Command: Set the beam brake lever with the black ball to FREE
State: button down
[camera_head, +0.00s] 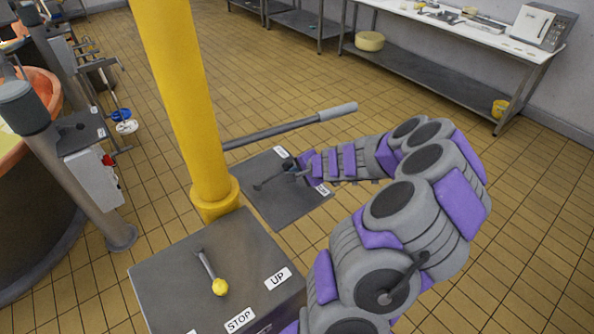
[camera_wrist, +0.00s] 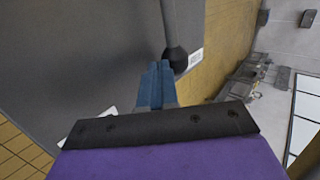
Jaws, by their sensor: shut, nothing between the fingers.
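The black-ball lever (camera_head: 270,181) stands on a grey panel (camera_head: 272,211) behind the yellow column in the head view. In the wrist view its black ball (camera_wrist: 175,59) hangs at the end of a grey rod, close beside a white label (camera_wrist: 196,58). My gripper (camera_head: 298,168) is at the ball end of the lever. In the wrist view its blue fingers (camera_wrist: 157,68) are shut and empty, with tips just left of the ball. I cannot tell whether they touch it. The panel's labels are not readable; my gripper partly covers one (camera_head: 322,189).
A yellow column (camera_head: 183,80) stands left of the panel. In front, a grey box (camera_head: 160,275) carries a yellow-ball lever (camera_head: 219,286) and labels STOP and UP. Tiled floor is open toward the back table (camera_head: 430,75).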

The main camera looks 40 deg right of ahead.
jog(key=shift+d, duration=0.1)
jog(key=shift+w+d+p, duration=0.1)
jog(key=shift+w+p, duration=0.1)
jog(key=shift+p, duration=0.1)
jog(key=shift+w+d+r+n+y+p, duration=0.1)
jog(key=shift+w+d+n+y+p, duration=0.15)
jog(key=shift+w+n+y+p, duration=0.55)
jog(key=w+n+y, duration=0.2)
jog(key=w+n, duration=0.1)
jog(key=shift+w+d+g, duration=0.1)
jog(key=shift+w+g, duration=0.1)
jog(key=shift+g, duration=0.2)
jog(key=shift+w+n+y, duration=0.7)
jog(key=shift+n, duration=0.1)
jog(key=shift+g, duration=0.3)
